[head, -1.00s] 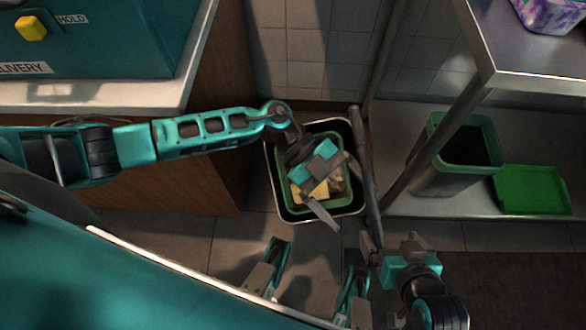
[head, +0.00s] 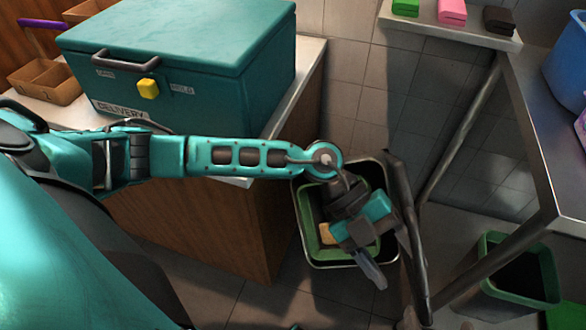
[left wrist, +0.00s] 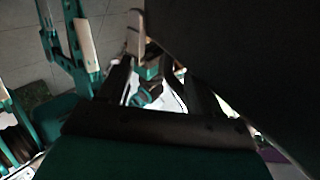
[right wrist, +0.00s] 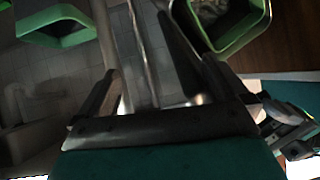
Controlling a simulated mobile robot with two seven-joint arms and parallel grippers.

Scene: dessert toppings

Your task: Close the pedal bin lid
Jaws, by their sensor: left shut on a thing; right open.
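The pedal bin (head: 309,222), with a dark body and green inner bucket, stands on the floor beside the wooden counter. Its dark lid (head: 404,205) stands up, nearly edge-on, at the bin's right side. My left gripper (head: 388,266) is over the bin's right part, shut on what looks like the lid's edge. The lid fills the upper right of the left wrist view (left wrist: 250,55). My right gripper (right wrist: 165,90) is open in the right wrist view, with the bin (right wrist: 232,35) and thin dark lid (right wrist: 180,50) ahead of it. In the head view it is almost entirely out of frame.
A teal delivery box (head: 190,50) sits on the counter at left. A metal table (head: 535,110) with slanted legs stands at right. Another green bin (head: 515,285) stands under it. Bare floor shows in front of the counter.

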